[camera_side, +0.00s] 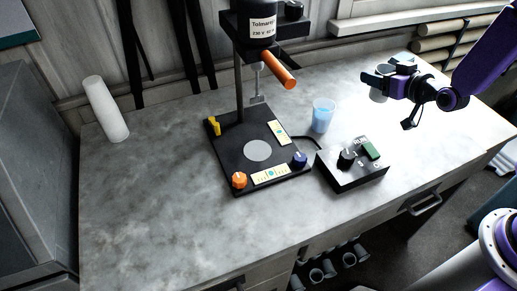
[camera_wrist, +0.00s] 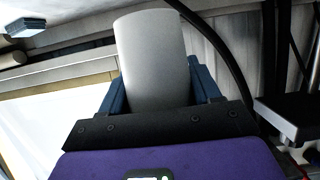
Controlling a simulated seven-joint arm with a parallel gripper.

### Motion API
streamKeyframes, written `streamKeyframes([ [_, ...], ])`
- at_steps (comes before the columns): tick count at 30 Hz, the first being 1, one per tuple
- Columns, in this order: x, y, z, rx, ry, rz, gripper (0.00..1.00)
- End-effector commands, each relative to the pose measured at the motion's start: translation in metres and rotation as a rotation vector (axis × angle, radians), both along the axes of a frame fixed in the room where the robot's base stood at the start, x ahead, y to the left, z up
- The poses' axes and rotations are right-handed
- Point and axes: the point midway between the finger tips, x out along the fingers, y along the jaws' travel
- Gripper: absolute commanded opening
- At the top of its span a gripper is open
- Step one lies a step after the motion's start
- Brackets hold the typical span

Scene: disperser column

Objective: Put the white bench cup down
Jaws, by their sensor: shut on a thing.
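The white bench cup (camera_wrist: 152,58) is between the blue fingers of my gripper (camera_wrist: 158,88) in the wrist view, and the fingers are shut on it. In the side view my gripper (camera_side: 374,83) is at the upper right, held above the right part of the bench. The cup (camera_side: 378,95) shows there as a small pale shape, partly hidden by the fingers. It appears clear of the bench top (camera_side: 160,185), though its exact height is hard to tell.
The disperser's black base plate (camera_side: 230,165) stands mid-bench, its motor head (camera_side: 262,28) above. A blue cup (camera_side: 323,115) and a black control box (camera_side: 352,170) stand right of it. A white cylinder (camera_side: 106,110) is at the left. Bench is clear at front left and far right.

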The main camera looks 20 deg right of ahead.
Motion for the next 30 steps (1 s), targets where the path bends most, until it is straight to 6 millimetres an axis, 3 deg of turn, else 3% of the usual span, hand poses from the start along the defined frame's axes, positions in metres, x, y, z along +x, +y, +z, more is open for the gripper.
streamKeyframes([
  [1, -0.002, 0.018, -0.001, -0.001, 0.001, 0.030, 0.30],
  [5, -0.007, 0.050, -0.001, 0.002, -0.001, 0.072, 0.30],
  [10, -0.022, 0.105, -0.001, 0.004, -0.002, 0.144, 0.30],
  [18, -0.072, 0.198, -0.001, 0.004, -0.003, 0.280, 0.30],
  [24, -0.108, 0.240, -0.001, 0.001, -0.001, 0.351, 0.30],
  [30, -0.132, 0.262, -0.006, -0.008, 0.002, 0.391, 0.30],
])
